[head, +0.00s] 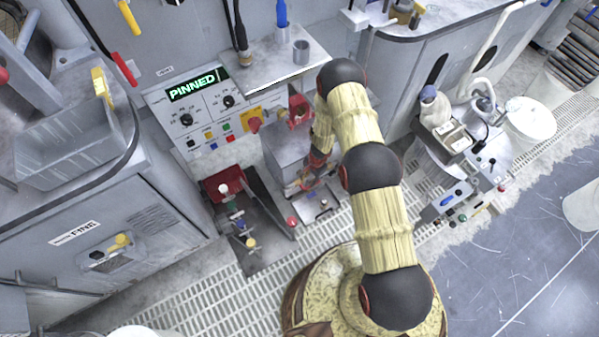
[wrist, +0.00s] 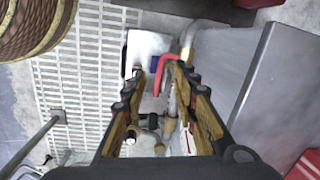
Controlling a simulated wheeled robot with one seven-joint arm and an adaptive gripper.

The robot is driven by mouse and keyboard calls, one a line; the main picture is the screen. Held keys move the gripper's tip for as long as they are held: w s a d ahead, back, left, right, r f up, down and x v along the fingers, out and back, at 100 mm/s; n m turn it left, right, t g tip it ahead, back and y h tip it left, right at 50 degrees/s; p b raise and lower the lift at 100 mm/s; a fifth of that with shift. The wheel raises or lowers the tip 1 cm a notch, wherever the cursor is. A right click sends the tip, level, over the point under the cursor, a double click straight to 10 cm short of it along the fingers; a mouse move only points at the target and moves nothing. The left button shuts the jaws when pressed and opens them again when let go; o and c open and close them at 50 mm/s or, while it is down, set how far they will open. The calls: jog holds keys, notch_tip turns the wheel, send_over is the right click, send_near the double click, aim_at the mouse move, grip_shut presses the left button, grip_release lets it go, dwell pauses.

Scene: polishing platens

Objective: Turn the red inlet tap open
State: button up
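A red bent tap handle (wrist: 166,70) shows in the wrist view near a brass-coloured pipe end (wrist: 187,45). My gripper (wrist: 158,84) is open, with its two fingers apart. The red handle lies between the fingertips in the picture, close to the right one. I cannot tell whether a finger touches it. In the head view my gripper (head: 305,184) is low beside a grey box-shaped housing (head: 287,148). My arm and gripper hide most of the tap there.
A control panel (head: 205,108) with a lit "PINNED" display stands to the left of my arm. A floor unit (head: 245,222) with a red part lies left of my gripper. Slotted grating (head: 200,305) covers the floor. A bench with bottles (head: 462,140) stands right.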

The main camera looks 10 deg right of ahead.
jog(key=s+a+r+n+y, duration=0.1)
jog(key=s+a+r+n, duration=0.1)
jog(key=r, duration=0.5)
jog(key=s+a+r+n+g+y+b, duration=0.1)
jog(key=s+a+r, duration=0.1)
jog(key=r, duration=0.5)
jog(key=shift+a+r+n+g, duration=0.3)
jog(key=shift+a+n, duration=0.1)
jog(key=shift+a, duration=0.25)
